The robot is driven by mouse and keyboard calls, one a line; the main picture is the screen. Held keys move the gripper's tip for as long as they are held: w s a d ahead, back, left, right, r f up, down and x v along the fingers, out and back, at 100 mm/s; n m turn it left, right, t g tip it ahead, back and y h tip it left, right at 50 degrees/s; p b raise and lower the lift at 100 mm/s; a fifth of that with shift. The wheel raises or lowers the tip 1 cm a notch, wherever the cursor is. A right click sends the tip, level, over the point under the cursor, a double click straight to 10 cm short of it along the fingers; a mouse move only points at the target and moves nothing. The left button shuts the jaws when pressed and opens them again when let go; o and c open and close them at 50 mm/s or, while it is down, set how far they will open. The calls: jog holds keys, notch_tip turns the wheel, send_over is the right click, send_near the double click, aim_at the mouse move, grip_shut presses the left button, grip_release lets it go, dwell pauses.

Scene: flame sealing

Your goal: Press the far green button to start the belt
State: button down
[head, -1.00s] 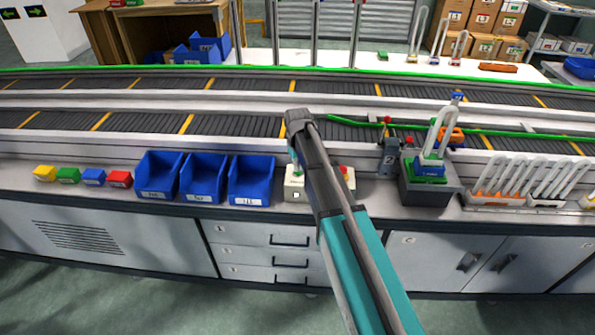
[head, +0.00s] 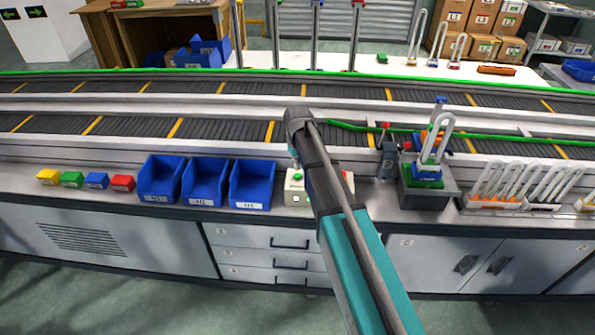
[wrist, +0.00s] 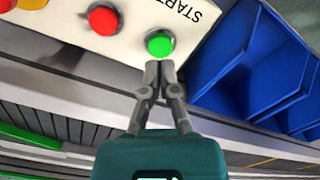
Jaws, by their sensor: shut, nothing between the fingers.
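The far green button (wrist: 159,43) sits on the white START box (wrist: 136,28) in the wrist view. In the head view the green button (head: 297,176) shows on the same box (head: 296,198), partly behind my arm. My gripper (wrist: 159,65) is shut and empty, its fingertips at the button's lower edge in the wrist view. I cannot tell whether they touch it. A red button (wrist: 103,20) is left of the green one.
Blue bins (head: 252,186) stand close left of the box in the head view. A dark stand (head: 428,190) with a looped tube is to the right.

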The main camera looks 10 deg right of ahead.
aim_at(297, 175)
jog(key=shift+r+p, duration=2.2)
jog(key=shift+r, duration=0.25)
jog(key=s+d+m, duration=0.2)
jog(key=s+d, duration=0.2)
jog(key=s, duration=0.7)
jog(key=s+d+m, duration=0.1)
jog(key=s+d, duration=0.3)
jog(key=s, duration=0.8)
jog(key=shift+d+m, duration=0.2)
jog(key=shift+m, duration=0.2)
